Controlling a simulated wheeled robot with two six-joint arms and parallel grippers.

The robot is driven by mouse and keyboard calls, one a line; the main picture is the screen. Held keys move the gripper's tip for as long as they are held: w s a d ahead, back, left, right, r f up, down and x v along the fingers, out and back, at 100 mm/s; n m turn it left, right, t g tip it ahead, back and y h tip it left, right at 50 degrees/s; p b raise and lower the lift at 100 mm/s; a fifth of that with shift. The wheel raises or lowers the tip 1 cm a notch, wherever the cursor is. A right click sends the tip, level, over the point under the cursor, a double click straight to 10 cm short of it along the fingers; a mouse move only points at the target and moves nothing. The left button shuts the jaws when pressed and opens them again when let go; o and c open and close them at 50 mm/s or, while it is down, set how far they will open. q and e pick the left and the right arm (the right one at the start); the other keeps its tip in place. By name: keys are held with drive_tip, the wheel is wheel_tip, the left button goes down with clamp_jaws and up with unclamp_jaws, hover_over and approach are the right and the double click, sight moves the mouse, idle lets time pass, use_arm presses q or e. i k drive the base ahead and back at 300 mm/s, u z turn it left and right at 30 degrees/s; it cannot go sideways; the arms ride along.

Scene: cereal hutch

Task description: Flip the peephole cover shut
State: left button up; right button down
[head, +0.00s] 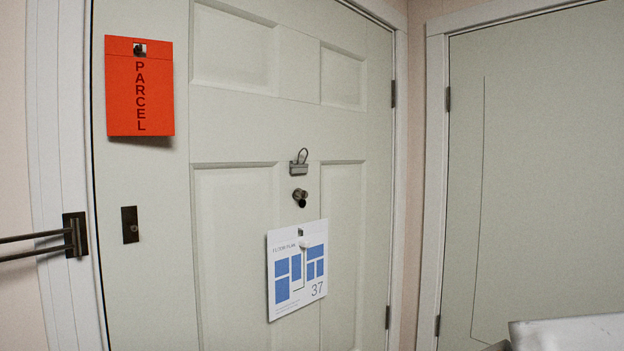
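The peephole (300,195) is a small dark metal fitting on the pale grey-green panelled door (235,130), in the middle of the head view. It has a round upper part and a darker round part at its lower right. It is too small to tell which part is the cover or how far the cover stands open. Neither of my grippers shows in the head view, and nothing is seen touching the peephole.
A metal clip (299,167) is just above the peephole. A floor-plan sheet (297,270) hangs just below. An orange PARCEL card (140,85) hangs at upper left. A dark bar handle (75,234) sticks out at left. Another door (540,180) stands at right.

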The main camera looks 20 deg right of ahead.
sight(298, 194)
drive_tip(key=z, duration=1.2)
drive_tip(key=i, duration=0.5)
drive_tip(key=u, duration=1.35)
